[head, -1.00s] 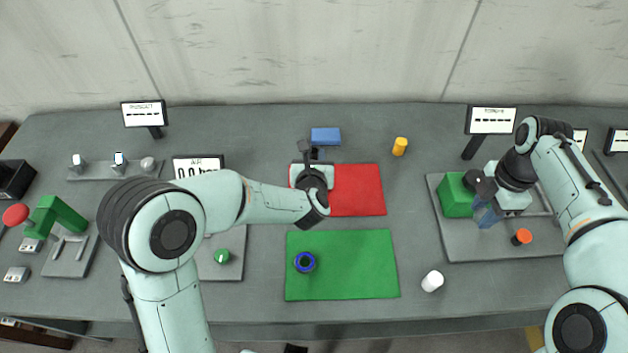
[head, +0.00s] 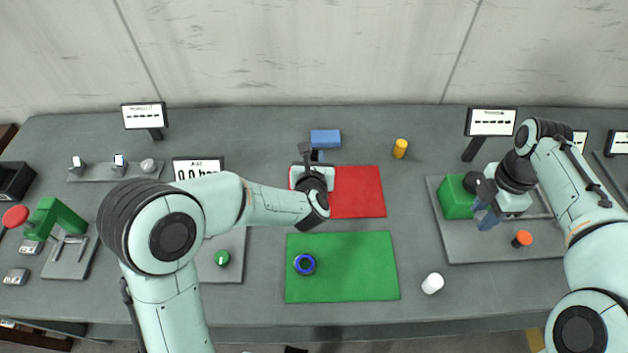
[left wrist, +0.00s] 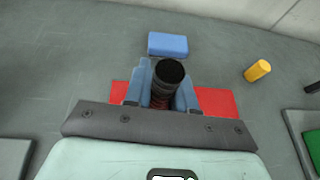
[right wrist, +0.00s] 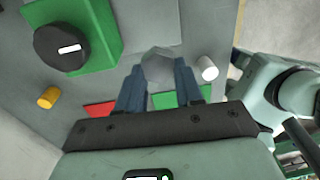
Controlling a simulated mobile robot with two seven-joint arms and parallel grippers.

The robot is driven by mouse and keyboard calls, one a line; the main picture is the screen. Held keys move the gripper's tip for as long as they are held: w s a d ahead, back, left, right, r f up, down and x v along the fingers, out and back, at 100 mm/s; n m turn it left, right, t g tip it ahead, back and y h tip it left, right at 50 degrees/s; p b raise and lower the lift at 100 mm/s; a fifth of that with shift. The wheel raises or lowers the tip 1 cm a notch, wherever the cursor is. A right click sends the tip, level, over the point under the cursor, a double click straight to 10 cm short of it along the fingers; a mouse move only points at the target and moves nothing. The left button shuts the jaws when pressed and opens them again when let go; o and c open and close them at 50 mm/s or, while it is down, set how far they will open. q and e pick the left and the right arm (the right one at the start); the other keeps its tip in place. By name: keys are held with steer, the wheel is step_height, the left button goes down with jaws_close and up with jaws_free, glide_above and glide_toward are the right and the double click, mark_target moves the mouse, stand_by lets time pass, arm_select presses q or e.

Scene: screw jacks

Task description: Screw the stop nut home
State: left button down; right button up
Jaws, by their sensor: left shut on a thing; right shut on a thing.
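My left gripper (head: 316,160) is at the back left of the red mat. In the left wrist view its blue fingers (left wrist: 160,88) are shut on an upright piece with a round black top (left wrist: 168,72) and a dark red, ridged-looking part (left wrist: 159,102) below. My right gripper (head: 487,217) is at the right station, beside the green block. In the right wrist view its fingers (right wrist: 159,85) are shut on a grey six-sided piece (right wrist: 158,66), which may be the stop nut. How far it is threaded on cannot be seen. A blue ring (head: 296,263) lies on the green mat.
The red mat (head: 362,195) and green mat (head: 350,270) lie mid-table. Around them are a blue block (head: 325,138), a yellow cylinder (head: 400,148) and a white cylinder (head: 432,283). The green block (head: 456,198) and an orange knob (head: 522,238) are on the right grey plate (head: 470,252).

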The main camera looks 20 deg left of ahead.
arm_select(q)
steer(key=shift+w+r, duration=0.1)
steer(key=shift+r, duration=0.15)
